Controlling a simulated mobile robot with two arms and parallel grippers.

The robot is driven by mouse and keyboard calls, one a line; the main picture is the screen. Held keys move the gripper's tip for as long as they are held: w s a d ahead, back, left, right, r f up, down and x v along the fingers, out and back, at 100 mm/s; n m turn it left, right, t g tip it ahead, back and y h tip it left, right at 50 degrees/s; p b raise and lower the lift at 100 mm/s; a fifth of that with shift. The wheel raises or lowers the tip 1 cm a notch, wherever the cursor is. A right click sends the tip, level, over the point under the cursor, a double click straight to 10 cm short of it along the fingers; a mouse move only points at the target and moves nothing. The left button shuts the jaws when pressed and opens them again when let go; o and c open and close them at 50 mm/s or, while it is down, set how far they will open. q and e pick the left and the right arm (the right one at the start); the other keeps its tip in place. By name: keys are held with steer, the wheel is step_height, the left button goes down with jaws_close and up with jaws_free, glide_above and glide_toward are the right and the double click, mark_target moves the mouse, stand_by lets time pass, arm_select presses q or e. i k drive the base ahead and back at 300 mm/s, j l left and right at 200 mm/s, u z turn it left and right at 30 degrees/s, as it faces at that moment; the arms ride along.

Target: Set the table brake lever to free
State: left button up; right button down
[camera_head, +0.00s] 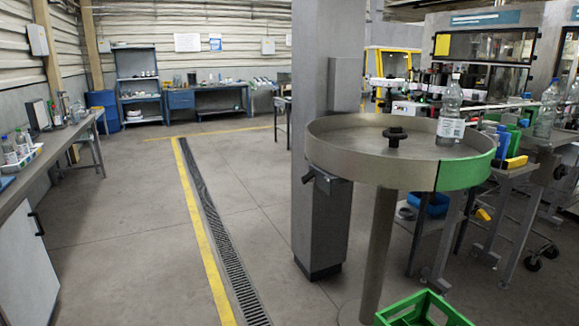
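A round grey metal table (340,160) with a raised rim stands on a single post right of the middle. Part of its rim is green at the front right. A small grey box with a short dark handle (309,176) sits under the rim at its left side. This looks like the brake lever, but it is too small to read its setting or any marking. A black knob (395,136) stands at the table's centre. A clear bottle (451,112) stands upright on the table. Neither of my grippers is in view.
A grey column (318,60) rises behind the table's left side. A green crate (425,308) is on the floor in front of the post. A bench (540,150) with bottles and tools is at the right. The floor left of the table is clear.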

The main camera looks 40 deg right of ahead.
mark_target(309, 177)
steer(key=i+z, duration=0.4)
steer(key=i, duration=0.35)
steer(key=i+j+z, duration=0.1)
steer(key=i+z, duration=0.35)
steer(key=i, duration=0.35)
steer(key=i+z, duration=0.7)
steer(key=z, duration=0.15)
steer(key=i+j+z, duration=0.25)
steer(key=z, duration=0.15)
steer(key=i+j+z, duration=0.4)
steer(key=k+l, duration=0.1)
